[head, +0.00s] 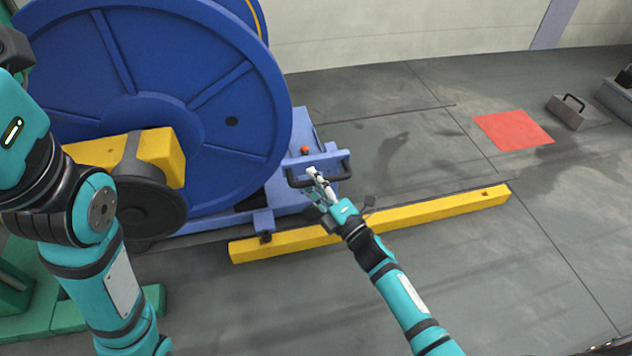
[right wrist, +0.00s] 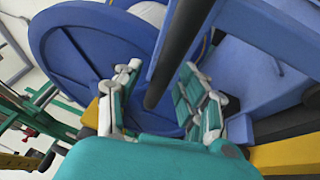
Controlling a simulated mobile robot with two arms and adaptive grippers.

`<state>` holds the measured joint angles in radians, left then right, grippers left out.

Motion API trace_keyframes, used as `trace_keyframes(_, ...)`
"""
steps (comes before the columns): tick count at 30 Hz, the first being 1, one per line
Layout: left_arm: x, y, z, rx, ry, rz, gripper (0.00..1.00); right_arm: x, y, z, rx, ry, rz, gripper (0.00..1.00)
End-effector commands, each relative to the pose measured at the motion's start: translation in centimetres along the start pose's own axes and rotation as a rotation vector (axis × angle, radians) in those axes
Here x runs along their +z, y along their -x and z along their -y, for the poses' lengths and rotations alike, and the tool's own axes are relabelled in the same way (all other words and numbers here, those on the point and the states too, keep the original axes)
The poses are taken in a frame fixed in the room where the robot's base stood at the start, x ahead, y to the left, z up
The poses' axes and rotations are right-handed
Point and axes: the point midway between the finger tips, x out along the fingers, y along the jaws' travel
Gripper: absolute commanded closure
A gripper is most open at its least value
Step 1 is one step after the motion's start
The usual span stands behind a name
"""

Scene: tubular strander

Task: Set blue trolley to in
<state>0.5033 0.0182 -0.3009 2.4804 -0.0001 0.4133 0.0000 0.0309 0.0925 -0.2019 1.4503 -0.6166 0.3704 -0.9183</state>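The blue trolley (head: 305,130) stands on the floor under a large blue reel (head: 160,95). Its black handle (head: 342,167) is at the end facing right, with a small orange-red knob (head: 305,149) behind it. My right gripper (head: 318,178) is at the handle. In the right wrist view its fingers (right wrist: 158,95) are apart, and the black bar (right wrist: 178,50) shows between and beyond them. I cannot tell whether they touch it. My left arm stands at the left of the head view; its gripper is out of the picture.
A yellow floor rail (head: 400,218) runs in front of the trolley, under my right arm. A red floor mat (head: 513,130) and a grey block with a handle (head: 577,112) lie at the right. The floor between trolley and mat is clear.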

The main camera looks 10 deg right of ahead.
Motion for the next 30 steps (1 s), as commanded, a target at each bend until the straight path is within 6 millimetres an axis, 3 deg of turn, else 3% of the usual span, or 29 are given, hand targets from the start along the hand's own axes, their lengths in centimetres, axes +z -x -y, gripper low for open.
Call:
trace_keyframes(5,0.0,0.0,0.1,0.0,-0.002,-0.001,0.6,0.0,0.8,0.1,-0.001,0.0,0.0,0.6)
trace_keyframes(12,0.0,0.0,0.0,0.0,-0.001,0.001,0.6,0.0,4.9,0.1,-0.003,0.0,0.001,0.6)
trace_keyframes(18,0.0,0.1,0.0,0.0,-0.001,0.001,0.6,0.0,7.2,0.0,-0.001,0.0,0.001,0.6)
trace_keyframes(30,0.0,0.0,0.0,0.0,-0.001,0.002,0.6,-0.1,7.7,-0.1,-0.001,-0.002,0.002,0.6)
